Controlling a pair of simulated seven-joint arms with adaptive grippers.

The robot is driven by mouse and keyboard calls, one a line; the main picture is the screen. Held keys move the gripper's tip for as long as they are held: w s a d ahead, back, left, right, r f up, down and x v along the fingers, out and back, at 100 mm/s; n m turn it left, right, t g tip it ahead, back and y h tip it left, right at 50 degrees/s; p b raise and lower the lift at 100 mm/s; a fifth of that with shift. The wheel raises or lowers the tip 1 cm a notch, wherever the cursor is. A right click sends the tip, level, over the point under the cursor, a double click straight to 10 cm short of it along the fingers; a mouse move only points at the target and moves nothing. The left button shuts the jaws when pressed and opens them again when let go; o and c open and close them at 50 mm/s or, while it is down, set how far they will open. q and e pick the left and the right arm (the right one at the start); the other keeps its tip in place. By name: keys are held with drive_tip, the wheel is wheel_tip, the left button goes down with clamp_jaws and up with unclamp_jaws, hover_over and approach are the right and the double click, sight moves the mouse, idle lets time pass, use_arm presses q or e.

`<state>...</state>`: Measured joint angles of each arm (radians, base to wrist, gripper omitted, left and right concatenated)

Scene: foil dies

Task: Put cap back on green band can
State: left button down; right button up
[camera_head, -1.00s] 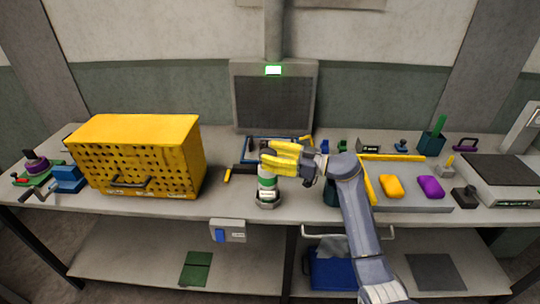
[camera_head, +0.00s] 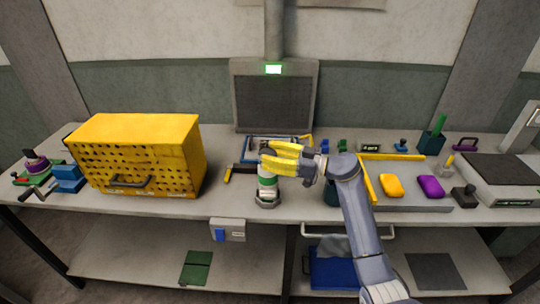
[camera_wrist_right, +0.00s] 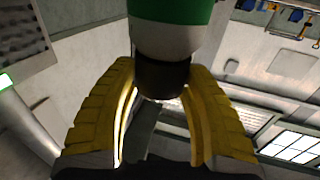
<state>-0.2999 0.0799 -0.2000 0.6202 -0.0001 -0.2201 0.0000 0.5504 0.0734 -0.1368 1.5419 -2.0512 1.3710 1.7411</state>
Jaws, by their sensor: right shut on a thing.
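The green band can (camera_head: 268,182), white with a green band, stands upright in a grey holder (camera_head: 267,202) on the bench, left of my right arm. My right gripper (camera_head: 266,155) has yellow fingers and is directly over the can's top. In the right wrist view the fingers (camera_wrist_right: 160,78) are closed around a dark cap (camera_wrist_right: 163,84). The cap is lined up with the white end of the can (camera_wrist_right: 168,35) and looks in contact with it. Whether it is fully seated I cannot tell. My left gripper is not in view.
A yellow perforated box (camera_head: 140,155) stands to the left. A grey tray (camera_head: 412,200) with a yellow block (camera_head: 391,186) and a purple block (camera_head: 431,186) lies to the right. A blue-edged tray (camera_head: 250,152) is behind the can. The bench front left of the can is clear.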

idle(0.4)
drive_tip(key=o, duration=1.5)
drive_tip(key=shift+c, duration=0.2)
drive_tip(key=shift+r, duration=3.45)
drive_tip(key=shift+c, duration=0.4)
clamp_jaws()
